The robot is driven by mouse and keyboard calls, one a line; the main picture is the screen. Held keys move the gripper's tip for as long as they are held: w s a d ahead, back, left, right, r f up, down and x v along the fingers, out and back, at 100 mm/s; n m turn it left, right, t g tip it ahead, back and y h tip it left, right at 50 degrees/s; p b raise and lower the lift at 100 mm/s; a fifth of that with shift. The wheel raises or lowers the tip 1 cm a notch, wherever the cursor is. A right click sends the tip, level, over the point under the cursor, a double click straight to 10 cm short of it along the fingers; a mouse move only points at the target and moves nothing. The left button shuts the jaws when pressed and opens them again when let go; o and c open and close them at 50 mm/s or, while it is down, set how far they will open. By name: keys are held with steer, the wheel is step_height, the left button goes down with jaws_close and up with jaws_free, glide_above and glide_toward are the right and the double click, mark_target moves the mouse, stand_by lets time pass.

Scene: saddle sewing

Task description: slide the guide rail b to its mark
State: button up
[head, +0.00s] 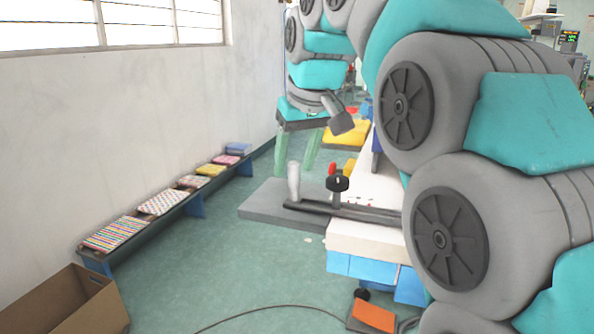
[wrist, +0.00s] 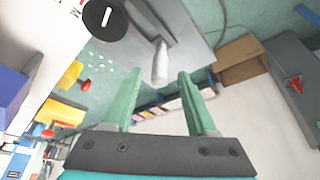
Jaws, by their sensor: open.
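Guide rail b appears to be the dark bar (head: 345,209) lying across the white worktop, its left end reaching past the edge. A grey upright handle (head: 294,182) stands at that end. The handle also shows in the wrist view (wrist: 160,62), where its rounded tip lies between and just beyond my fingertips. My gripper (head: 295,171) is open, its two green fingers pointing down over the handle. In the wrist view my gripper (wrist: 160,75) holds nothing, and I cannot tell whether it touches the handle. I cannot make out the rail's mark; my arm hides the bar's right end.
A black knob (head: 338,183) stands on the bar, right of the handle. A grey slab (head: 262,207) lies below the rail's end. A bench with coloured pads (head: 160,202) runs along the wall. A cardboard box (head: 72,305) is front left. The floor between is mostly clear.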

steer(key=shift+w+a+f, duration=0.15)
steer(key=shift+w+f, duration=0.15)
steer(key=shift+f, duration=0.35)
steer(key=shift+c, duration=0.4)
jaws_close()
